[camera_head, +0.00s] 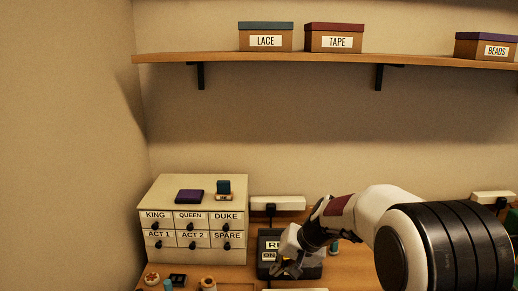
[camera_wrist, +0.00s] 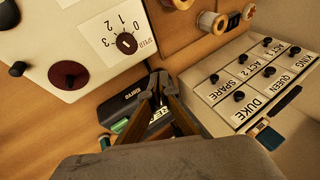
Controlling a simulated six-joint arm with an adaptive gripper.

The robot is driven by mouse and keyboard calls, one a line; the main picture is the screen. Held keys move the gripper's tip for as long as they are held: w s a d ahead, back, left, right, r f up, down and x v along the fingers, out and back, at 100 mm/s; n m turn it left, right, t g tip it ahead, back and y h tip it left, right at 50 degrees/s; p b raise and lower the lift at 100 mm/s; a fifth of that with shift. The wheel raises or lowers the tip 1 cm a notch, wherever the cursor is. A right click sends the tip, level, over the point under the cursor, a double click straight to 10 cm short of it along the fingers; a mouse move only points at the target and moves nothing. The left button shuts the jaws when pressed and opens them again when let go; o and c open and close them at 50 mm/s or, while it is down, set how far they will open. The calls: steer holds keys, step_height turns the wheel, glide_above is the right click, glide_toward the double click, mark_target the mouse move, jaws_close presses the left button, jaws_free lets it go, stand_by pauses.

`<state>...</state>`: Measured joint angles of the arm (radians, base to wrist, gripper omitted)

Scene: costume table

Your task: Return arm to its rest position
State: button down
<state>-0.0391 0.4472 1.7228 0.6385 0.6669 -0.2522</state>
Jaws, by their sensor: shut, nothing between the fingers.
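My gripper (camera_head: 289,267) is at the lower middle of the head view, on a white and black arm that comes in from the right. It overlaps a black box (camera_head: 266,243) with a partly hidden white label that starts "RE". In the wrist view my gripper (camera_wrist: 158,76) has its fingers together with nothing between them. The black box (camera_wrist: 128,98) shows behind the fingers there, with a green patch on it. I cannot tell whether the fingertips touch the box.
A cabinet of labelled drawers (camera_head: 194,238) stands left, with a purple item (camera_head: 189,196) and a small dark block (camera_head: 223,187) on top. The wrist view shows a white panel with a speed dial (camera_wrist: 126,43) and thread spools (camera_wrist: 209,20). A shelf (camera_head: 290,58) holds boxes above.

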steer(key=s+d+r+h, duration=0.1)
steer(key=s+d+r, duration=0.2)
steer(key=s, duration=0.9)
steer(key=s+d+r+n+t+h, duration=0.1)
steer(key=s+d+r, duration=0.3)
steer(key=s, duration=0.9)
steer(key=s+d+r+h, duration=0.2)
steer(key=s+d, duration=0.3)
steer(key=s, duration=0.7)
steer(key=shift+s+r+n+h, duration=0.3)
steer(key=shift+r+n, duration=0.1)
steer(key=shift+r, duration=0.35)
